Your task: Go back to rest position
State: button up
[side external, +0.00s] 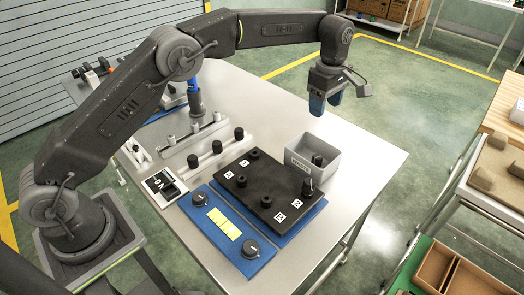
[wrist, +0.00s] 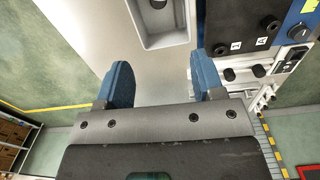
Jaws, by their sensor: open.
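My gripper (side external: 325,103) hangs at the end of my outstretched arm, above the far right part of the metal table. Its two blue fingers are apart with nothing between them. The wrist view also shows the open gripper (wrist: 158,84), with bare table behind the fingers. The grey bin (side external: 313,165) stands on the table below and in front of the gripper, apart from it. A dark piece (side external: 319,160) lies in the bin. The bin also shows at the top of the wrist view (wrist: 178,40).
A black plate (side external: 245,180) with several dark knobs lies on a blue base beside the bin. Racks with black-topped posts (side external: 217,147) stand left. The metal table's (side external: 365,150) right side is clear.

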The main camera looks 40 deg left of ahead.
jog(key=s+a+r+m+t, duration=0.1)
jog(key=s+a+r+m, duration=0.3)
jog(key=s+r, duration=0.35)
jog(key=s+a+r+m+t, duration=0.25)
jog(key=s+r+m, duration=0.25)
jog(key=s+r, duration=0.3)
jog(key=s+a+f+m, duration=0.1)
jog(key=s+f+m, duration=0.1)
jog(key=s, duration=0.5)
jog(key=s+a+f+m+t, duration=0.1)
jog(key=s+a+f+m, duration=0.1)
jog(key=s, duration=0.5)
jog(key=s+a+f+m+t, duration=0.1)
jog(key=s+f+m, duration=0.2)
jog(key=s, duration=0.4)
jog(key=shift+s+a+m, duration=0.25)
jog(key=shift+s+m, duration=0.1)
jog(key=shift+m, duration=0.45)
